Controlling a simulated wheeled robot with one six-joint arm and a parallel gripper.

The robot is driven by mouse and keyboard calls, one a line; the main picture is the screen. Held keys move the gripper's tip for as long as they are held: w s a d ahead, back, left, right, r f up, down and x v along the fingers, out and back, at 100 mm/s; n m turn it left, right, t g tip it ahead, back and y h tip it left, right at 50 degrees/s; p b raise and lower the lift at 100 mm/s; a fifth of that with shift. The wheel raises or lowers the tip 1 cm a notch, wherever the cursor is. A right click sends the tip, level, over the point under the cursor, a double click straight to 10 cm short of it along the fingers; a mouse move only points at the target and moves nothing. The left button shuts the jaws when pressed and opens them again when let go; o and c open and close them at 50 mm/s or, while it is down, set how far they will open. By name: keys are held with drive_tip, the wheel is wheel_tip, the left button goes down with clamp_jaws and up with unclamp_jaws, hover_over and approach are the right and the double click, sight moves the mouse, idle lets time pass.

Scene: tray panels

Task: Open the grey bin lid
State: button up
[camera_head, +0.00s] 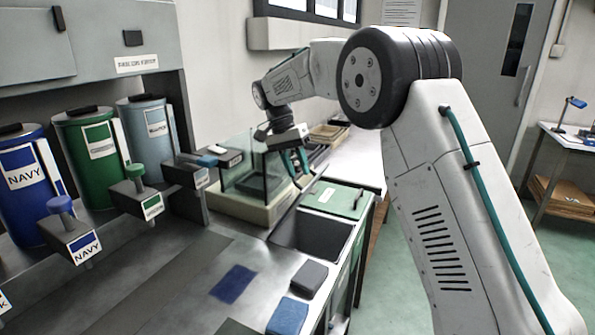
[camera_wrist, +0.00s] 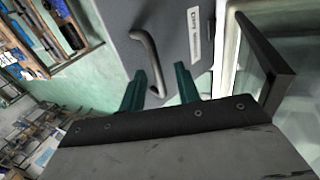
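The grey bin lid (camera_wrist: 115,25) fills the upper middle of the wrist view, with a bent metal bar handle (camera_wrist: 150,55) and a white label (camera_wrist: 194,37) too blurred to read surely. My gripper (camera_wrist: 160,80) is open. Its two teal fingers stand apart, and the lower end of the handle shows between them with gaps on both sides. I cannot tell how far above the lid the fingertips are. In the head view my gripper (camera_head: 294,163) points down beside the glass box; I cannot clearly pick out the grey lid there.
A glass-walled box (camera_head: 255,165) stands close beside my gripper; its dark-edged pane (camera_wrist: 265,65) shows at right in the wrist view. A green lid (camera_head: 335,198) and a dark open recess (camera_head: 312,234) lie nearer. Navy (camera_head: 27,180) and green (camera_head: 92,155) canisters stand at left.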

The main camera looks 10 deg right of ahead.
drive_tip(key=v, duration=0.6)
drive_tip(key=shift+a+r, duration=0.2)
